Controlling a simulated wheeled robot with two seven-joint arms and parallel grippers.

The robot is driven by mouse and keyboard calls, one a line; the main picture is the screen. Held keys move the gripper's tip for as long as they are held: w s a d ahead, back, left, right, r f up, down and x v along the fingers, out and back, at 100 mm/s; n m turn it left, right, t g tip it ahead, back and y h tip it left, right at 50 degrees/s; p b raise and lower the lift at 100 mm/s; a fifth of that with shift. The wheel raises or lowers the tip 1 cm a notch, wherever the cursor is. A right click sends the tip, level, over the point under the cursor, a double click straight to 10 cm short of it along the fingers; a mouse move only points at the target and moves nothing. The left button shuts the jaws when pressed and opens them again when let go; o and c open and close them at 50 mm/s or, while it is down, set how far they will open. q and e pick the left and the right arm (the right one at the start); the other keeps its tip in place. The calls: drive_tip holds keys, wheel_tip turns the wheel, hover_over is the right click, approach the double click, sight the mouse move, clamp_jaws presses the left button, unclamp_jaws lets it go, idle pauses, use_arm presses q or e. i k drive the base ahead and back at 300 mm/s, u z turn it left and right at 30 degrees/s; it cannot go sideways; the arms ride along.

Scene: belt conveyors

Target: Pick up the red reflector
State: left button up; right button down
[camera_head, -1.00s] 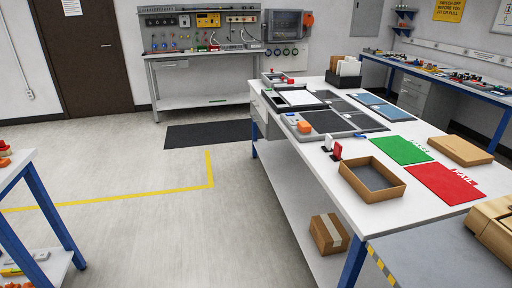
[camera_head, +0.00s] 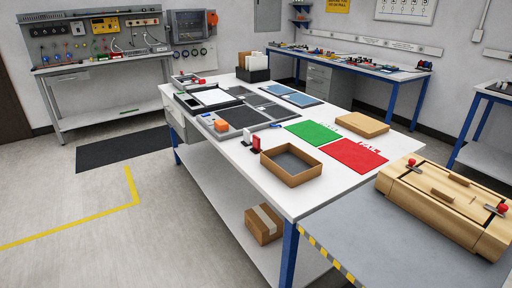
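A small upright red piece (camera_head: 256,141) stands on the white table (camera_head: 225,158), beside a small white piece (camera_head: 247,135) and just behind the open cardboard box. It may be the red reflector, but it is too small to tell. Another small red item (camera_head: 202,82) lies at the far left part of the table, near a grey tray. Neither of my grippers is in view.
An open cardboard box (camera_head: 292,181), green mat (camera_head: 312,133) and red mat (camera_head: 352,157) lie on the table. A wooden case (camera_head: 440,205) with red knobs sits on a grey surface (camera_head: 365,240) at right.

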sight(256, 149)
drive_tip(key=u, duration=0.8)
drive_tip(key=k, duration=1.05)
drive_tip(key=u, duration=1.3)
drive_tip(key=i, duration=0.55)
drive_tip(key=z, duration=0.4)
drive_tip(key=i, duration=2.5)
drive_tip(key=z, duration=0.95)
drive_tip(key=i, duration=1.95)
drive_tip(key=z, duration=1.2)
